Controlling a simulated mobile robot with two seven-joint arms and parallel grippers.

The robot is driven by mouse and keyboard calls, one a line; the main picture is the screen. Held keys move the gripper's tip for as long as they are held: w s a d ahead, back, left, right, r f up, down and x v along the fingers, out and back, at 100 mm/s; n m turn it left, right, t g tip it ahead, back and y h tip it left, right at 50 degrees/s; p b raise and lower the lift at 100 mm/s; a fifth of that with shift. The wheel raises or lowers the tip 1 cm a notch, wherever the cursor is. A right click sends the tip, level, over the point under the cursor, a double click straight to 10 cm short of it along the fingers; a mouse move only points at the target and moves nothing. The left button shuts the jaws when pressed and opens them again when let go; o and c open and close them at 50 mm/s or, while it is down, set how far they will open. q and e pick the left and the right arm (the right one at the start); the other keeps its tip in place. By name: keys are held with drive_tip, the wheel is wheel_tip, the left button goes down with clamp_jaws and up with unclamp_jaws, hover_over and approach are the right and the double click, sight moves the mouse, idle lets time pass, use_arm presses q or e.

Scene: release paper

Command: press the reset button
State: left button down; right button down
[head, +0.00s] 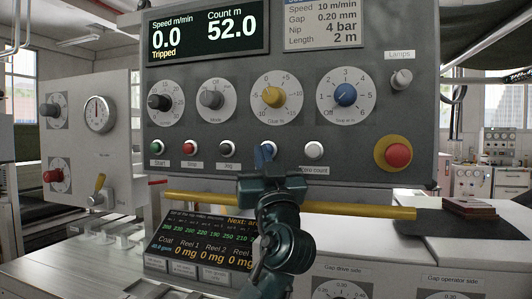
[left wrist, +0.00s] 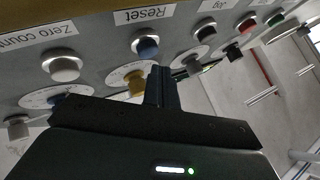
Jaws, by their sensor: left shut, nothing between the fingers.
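The reset button is the blue push button (head: 268,149) in the row on the grey control panel (head: 350,170). In the left wrist view the blue button (left wrist: 147,47) sits beside its "Reset" label (left wrist: 145,15). My left gripper (head: 264,160) is shut and empty, in front of the panel at this button, and partly covers it in the head view. In the left wrist view its fingertips (left wrist: 160,72) appear close to the button; I cannot tell whether they touch. The panel display (head: 207,34) reads "Tripped". My right gripper is not in view.
The white zero count button (head: 314,150) is to the right, and the black jog button (head: 229,149) to the left. A red stop knob (head: 397,155) is farther right. A yellow bar (head: 360,211) runs across below the button row, behind my left arm.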

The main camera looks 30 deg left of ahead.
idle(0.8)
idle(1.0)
use_arm(q)
drive_tip(key=shift+w+b, duration=0.4)
drive_tip(key=shift+w+a+b, duration=0.2)
drive_tip(key=shift+w+b, duration=0.1)
drive_tip(key=shift+w, duration=0.15)
idle(0.7)
drive_tip(key=shift+s, duration=0.15)
drive_tip(key=shift+s+d, duration=0.2)
drive_tip(key=shift+s, duration=0.5)
